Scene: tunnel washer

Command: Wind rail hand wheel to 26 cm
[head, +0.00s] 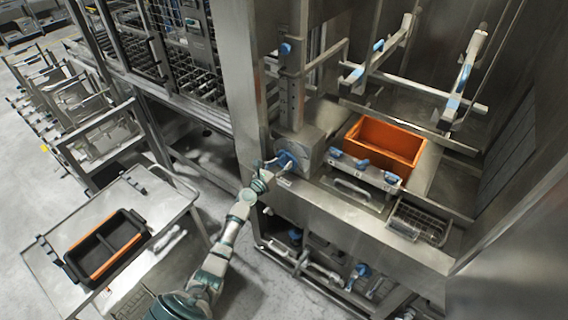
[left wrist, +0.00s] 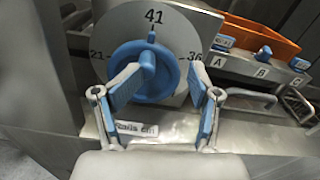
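The blue rail hand wheel (head: 288,160) sits on the front of the washer's grey box. In the left wrist view the hand wheel (left wrist: 172,88) is on a round grey dial (left wrist: 112,30) marked 21 at left, 41 at top and 36 at right. A small blue mark at the wheel's top points at 41. My right gripper is not in view.
A label reading "Rails cm" (left wrist: 136,129) is under the dial. An orange crate (head: 385,143) stands inside the washer, behind blue clips lettered A, B and C. Rails (head: 385,48) hang above it. A steel cart (head: 50,267) with a black and orange tray stands at left.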

